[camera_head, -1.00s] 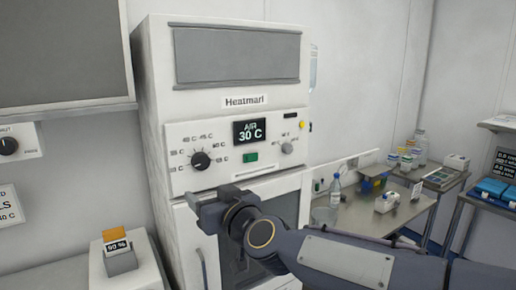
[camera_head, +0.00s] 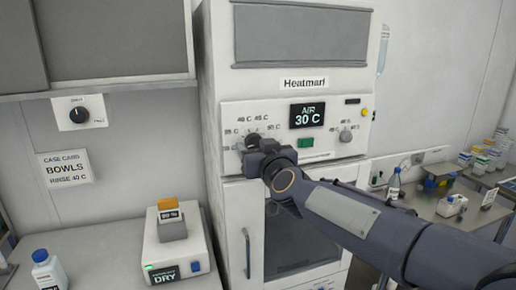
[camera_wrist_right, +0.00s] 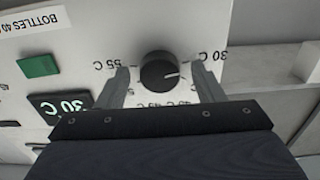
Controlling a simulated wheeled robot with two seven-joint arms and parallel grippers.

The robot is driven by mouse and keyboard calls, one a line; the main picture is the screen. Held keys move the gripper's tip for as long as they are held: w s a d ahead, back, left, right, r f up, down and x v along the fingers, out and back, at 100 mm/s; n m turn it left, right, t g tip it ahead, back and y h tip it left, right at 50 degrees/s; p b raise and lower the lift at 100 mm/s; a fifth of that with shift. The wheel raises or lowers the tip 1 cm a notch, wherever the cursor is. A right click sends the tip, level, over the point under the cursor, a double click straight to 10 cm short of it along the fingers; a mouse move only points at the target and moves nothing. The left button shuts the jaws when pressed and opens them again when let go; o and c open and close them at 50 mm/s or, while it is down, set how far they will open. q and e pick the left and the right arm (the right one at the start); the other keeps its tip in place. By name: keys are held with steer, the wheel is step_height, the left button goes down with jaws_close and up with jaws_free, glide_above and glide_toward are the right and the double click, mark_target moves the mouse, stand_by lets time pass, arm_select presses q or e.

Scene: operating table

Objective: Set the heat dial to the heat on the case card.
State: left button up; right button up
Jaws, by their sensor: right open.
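The heat dial (camera_wrist_right: 159,72) is a round black knob on the white front panel of the cabinet. In the right wrist view its white pointer line points right, toward the side marked 30 C. In the head view the dial (camera_head: 252,140) shows just above my right gripper (camera_head: 257,153), partly hidden. My right gripper (camera_wrist_right: 165,86) is open, with one finger on each side of the dial; contact is not clear. The case card (camera_head: 64,167) on the left wall reads BOWLS, RINSE 40 C. My left gripper is out of view.
The cabinet display (camera_head: 307,115) reads AIR 30 C. A green button (camera_head: 305,142) and a grey knob (camera_head: 346,135) sit right of the dial. A wall dial (camera_head: 79,114) is above the card. A dryer box (camera_head: 178,252) stands at lower left.

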steer(key=shift+c, duration=0.3)
steer(key=c, duration=0.9)
steer(key=shift+m, duration=0.3)
steer(key=m, duration=0.2)
steer(key=shift+m, duration=0.4)
steer(key=m, duration=0.4)
steer(key=shift+m, duration=0.3)
steer(key=m, duration=0.3)
steer(key=shift+m, duration=0.3)
steer(key=shift+r+m+b, duration=0.1)
steer(key=shift+m+b, duration=0.35)
steer(key=shift+m, duration=1.55)
